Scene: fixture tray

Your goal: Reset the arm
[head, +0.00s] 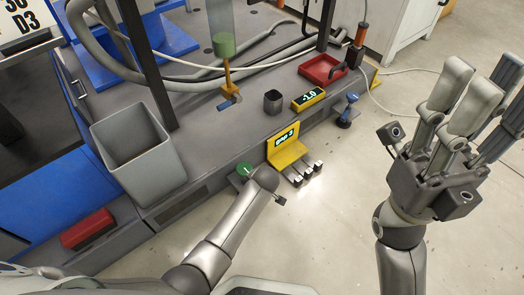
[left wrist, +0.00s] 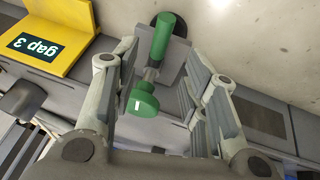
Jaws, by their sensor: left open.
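In the left wrist view my left gripper (left wrist: 160,68) is open, with its fingers on either side of a green-capped part. That part has a round green knob (left wrist: 145,100) marked with a white stroke, a grey middle and a green cylinder (left wrist: 163,36). No finger clearly touches it. In the head view the green top (head: 244,170) shows beside my left wrist, on a grey piece at the bench's front edge; the left fingers are hidden there. My right gripper (head: 478,90) is raised at the right, empty, its fingers extended and apart.
A yellow "gap 3" stand (head: 284,142) is right of my left wrist. The grey bench (head: 210,125) holds a grey bin (head: 138,150), a small dark cup (head: 272,102), a yellow "-1.0" display (head: 308,98) and a red tray (head: 322,70).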

